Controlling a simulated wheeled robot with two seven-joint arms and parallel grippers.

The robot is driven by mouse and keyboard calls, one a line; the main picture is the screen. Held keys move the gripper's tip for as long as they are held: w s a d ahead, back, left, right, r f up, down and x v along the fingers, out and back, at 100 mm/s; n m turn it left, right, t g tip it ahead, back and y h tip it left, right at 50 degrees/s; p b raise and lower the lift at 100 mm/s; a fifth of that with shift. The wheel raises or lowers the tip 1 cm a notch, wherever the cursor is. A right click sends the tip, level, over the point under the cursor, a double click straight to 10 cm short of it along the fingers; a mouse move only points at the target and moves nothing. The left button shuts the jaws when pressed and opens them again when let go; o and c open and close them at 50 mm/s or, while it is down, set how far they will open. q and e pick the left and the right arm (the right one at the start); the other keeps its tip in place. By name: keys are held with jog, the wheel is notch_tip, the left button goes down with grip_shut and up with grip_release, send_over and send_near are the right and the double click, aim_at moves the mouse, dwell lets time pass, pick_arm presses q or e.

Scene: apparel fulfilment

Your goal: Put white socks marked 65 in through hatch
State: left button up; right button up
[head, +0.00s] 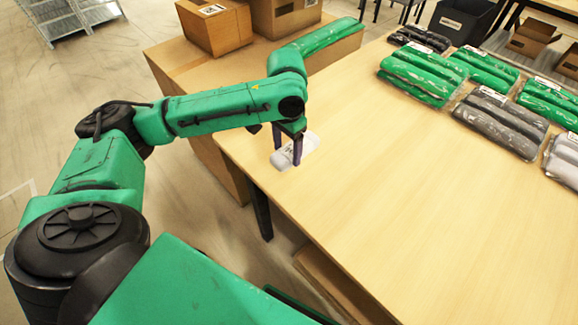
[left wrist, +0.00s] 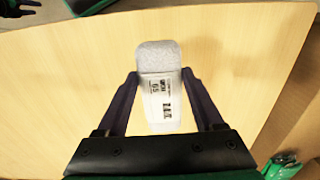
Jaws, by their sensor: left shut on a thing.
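The white socks (head: 290,153) are a small folded bundle with a printed band, at the left edge of the wooden table. They also show in the left wrist view (left wrist: 158,58), where the band carries dark print that seems to include 65. My left gripper (head: 289,158) is over the socks with one finger on each side. In the left wrist view the gripper (left wrist: 158,85) is shut on the socks. Whether they are lifted off the table I cannot tell. My right gripper is not in view. I see no hatch.
Bagged green garments (head: 422,75) and bagged dark grey garments (head: 500,122) lie at the table's back right. Cardboard boxes (head: 215,24) stand behind my arm. The middle of the wooden table (head: 400,190) is clear. A black bin (head: 462,22) stands beyond it.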

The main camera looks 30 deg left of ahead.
aim_at(287, 152)
pick_arm(q)
notch_tip(287, 152, down, 6)
jog(key=shift+f, duration=0.35)
jog(key=shift+f, duration=0.1)
jog(key=o, duration=1.4)
jog(key=shift+c, duration=0.2)
notch_tip(287, 152, up, 12)
jog(key=shift+r+p, duration=0.15)
jog(key=shift+p, duration=0.2)
